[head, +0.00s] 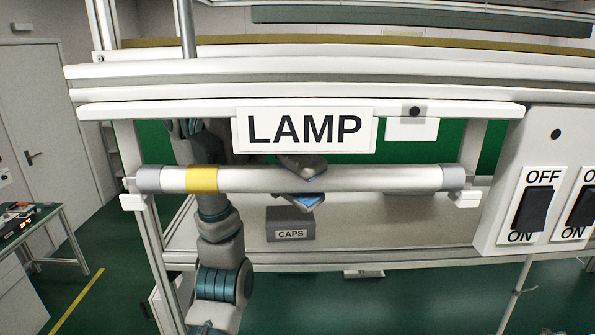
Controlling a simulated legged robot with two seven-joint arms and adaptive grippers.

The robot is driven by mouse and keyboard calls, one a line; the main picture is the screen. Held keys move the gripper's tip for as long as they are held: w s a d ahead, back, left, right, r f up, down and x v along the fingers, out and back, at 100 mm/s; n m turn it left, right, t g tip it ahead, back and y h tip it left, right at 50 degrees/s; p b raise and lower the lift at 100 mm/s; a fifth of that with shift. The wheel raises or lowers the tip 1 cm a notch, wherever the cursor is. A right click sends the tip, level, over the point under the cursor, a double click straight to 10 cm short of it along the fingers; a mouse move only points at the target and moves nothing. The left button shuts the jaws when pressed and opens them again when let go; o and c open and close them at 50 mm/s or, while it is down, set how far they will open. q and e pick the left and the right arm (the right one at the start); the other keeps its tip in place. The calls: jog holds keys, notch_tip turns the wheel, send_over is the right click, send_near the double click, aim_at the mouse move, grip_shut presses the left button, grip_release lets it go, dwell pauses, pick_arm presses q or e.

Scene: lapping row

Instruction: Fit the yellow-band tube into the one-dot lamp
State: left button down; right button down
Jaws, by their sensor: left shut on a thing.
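The yellow-band tube (370,179) lies level across the lamp, a pale tube with grey end caps and a yellow band near its left end. My left gripper (303,182) is shut on the tube near its middle, its arm rising from below and passing behind the tube. The lamp (180,110) is a white bar with a LAMP sign and a one-dot plate (413,128). The tube's ends are at the left holder (132,201) and the right holder (465,197); I cannot tell whether they are seated. My right gripper is out of view.
A grey CAPS box (290,224) stands on the shelf (390,235) behind and below the tube. A white switch panel (515,150) with black rocker switches is close on the right. A side bench (28,235) stands at the far left.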

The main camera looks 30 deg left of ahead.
pick_arm(q)
jog(key=shift+f, duration=0.5)
jog(key=shift+f, duration=0.15)
dwell(0.7)
jog(key=c, duration=0.8)
grip_release()
jog(key=shift+c, duration=0.2)
jog(key=shift+a, duration=0.1)
jog(key=v, duration=1.2)
jog(key=shift+w, duration=0.15)
